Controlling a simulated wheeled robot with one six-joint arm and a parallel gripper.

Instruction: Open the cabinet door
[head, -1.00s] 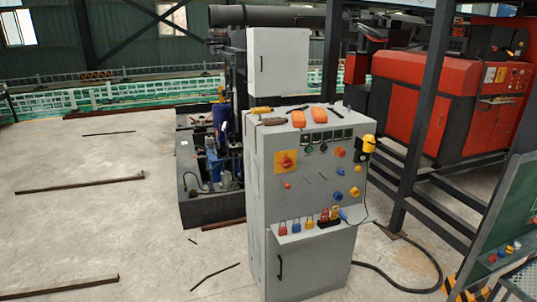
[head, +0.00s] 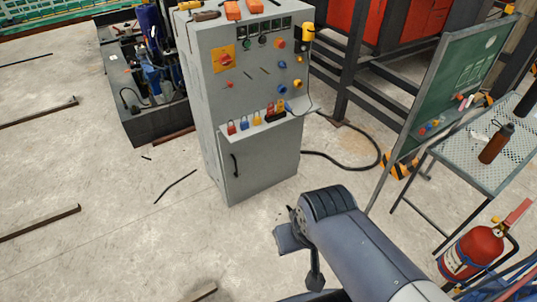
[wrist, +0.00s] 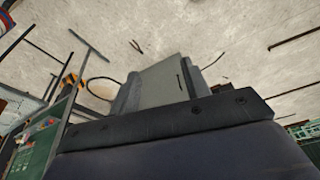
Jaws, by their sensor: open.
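The grey cabinet (head: 255,110) stands upright ahead of me. Its lower door (head: 262,155) is shut, with a dark vertical handle (head: 235,165) near its left edge. In the wrist view, which looks upside down, the cabinet (wrist: 165,82) shows beyond a dark bolted bar of mine, with the handle at its right side. My gripper (wrist: 161,88) seems to show as blue-grey fingers on either side of the cabinet there, open and empty. In the head view my arm reaches in from the lower right, apart from the cabinet and its handle.
A green board (head: 455,85) and a mesh table (head: 480,160) with a bottle stand at the right. A fire extinguisher (head: 472,252) stands at lower right. A black cable (head: 365,170) lies right of the cabinet. Thin rods lie on the floor at left; floor before the door is mostly clear.

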